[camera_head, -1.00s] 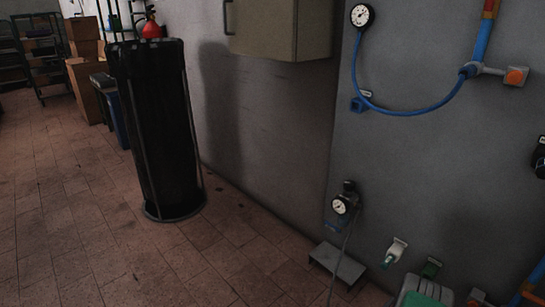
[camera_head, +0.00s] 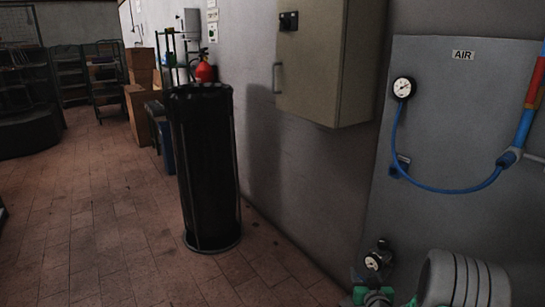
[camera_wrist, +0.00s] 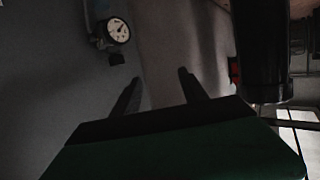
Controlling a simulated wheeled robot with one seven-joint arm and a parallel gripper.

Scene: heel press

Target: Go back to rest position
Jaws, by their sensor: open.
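My gripper (camera_wrist: 158,88) shows in the wrist view. Its two dark fingers stand well apart, with nothing between them. Beyond them are the grey wall and a paler strip of surface. A dark and green body of my own fills the bottom of that view. In the head view, part of my arm, a grey ringed link with green parts, shows at the bottom right, in front of the wall panel. My gripper's fingers cannot be made out there.
A tall black bin (camera_head: 205,165) stands by the wall. A grey cabinet (camera_head: 325,60) juts from the wall above. An air panel (camera_head: 440,130) with a gauge (camera_head: 403,88) and blue hose (camera_head: 440,188) is at right. A lower gauge (camera_head: 374,262) is near my arm. Floor at left is open.

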